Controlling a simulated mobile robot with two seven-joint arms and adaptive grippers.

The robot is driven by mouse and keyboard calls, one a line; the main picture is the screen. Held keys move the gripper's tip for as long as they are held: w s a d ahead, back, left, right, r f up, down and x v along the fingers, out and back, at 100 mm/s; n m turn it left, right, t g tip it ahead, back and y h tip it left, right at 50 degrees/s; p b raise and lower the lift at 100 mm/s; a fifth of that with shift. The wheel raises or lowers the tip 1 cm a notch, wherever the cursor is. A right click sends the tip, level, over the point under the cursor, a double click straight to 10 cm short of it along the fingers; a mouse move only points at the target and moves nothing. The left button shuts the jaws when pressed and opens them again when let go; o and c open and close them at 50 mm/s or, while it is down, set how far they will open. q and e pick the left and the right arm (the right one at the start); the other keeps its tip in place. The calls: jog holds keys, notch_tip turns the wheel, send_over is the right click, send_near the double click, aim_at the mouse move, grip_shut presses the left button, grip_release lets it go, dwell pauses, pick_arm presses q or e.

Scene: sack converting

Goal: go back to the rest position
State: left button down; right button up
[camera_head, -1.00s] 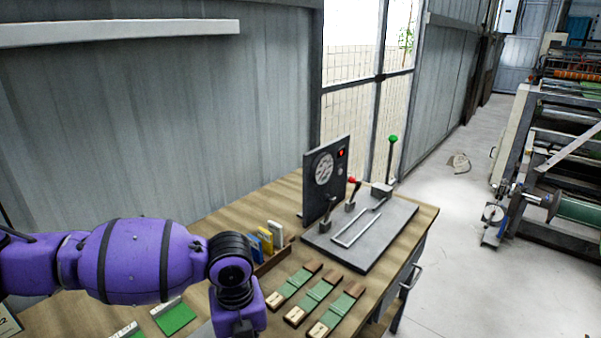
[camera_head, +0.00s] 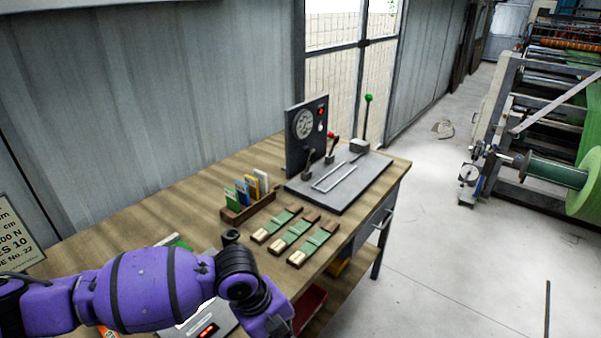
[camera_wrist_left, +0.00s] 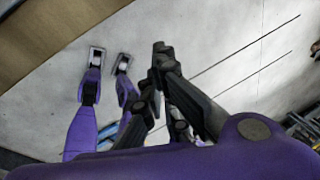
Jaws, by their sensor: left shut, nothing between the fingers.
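My left arm (camera_head: 150,288) comes in from the left in the head view, low in front of the bench. Its gripper is below the edge of that view. In the left wrist view my left gripper (camera_wrist_left: 162,50) is shut and empty, with its dark fingertips together above the pale floor. My right arm and gripper do not show in either view.
The wooden bench (camera_head: 225,167) carries a gauge tester (camera_head: 340,182), a card rack (camera_head: 249,210), several green strips on wooden pieces (camera_head: 289,236), a black cup (camera_head: 231,236) and a device with a red display (camera_head: 207,331). Open floor (camera_head: 450,240) lies right, before a roll machine (camera_head: 545,170).

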pick_arm(q)
jog(key=s+d+f+n+t+h, duration=0.3)
jog(key=d+f+n+t+h, duration=0.3)
jog(key=n, duration=0.8)
jog(key=s+a+f+n+t+y, duration=0.1)
jog(key=s+a+f+n+y, duration=0.3)
jog(key=a, duration=0.6)
jog(key=s+a+f+n+t+y, duration=0.1)
jog(key=s+a+f+n+y, duration=0.4)
jog(key=s+a+f+n, duration=0.3)
jog(key=s+a+n, duration=0.2)
jog(key=a, duration=0.1)
jog(key=shift+s+a, duration=0.2)
jog(key=shift+s, duration=0.2)
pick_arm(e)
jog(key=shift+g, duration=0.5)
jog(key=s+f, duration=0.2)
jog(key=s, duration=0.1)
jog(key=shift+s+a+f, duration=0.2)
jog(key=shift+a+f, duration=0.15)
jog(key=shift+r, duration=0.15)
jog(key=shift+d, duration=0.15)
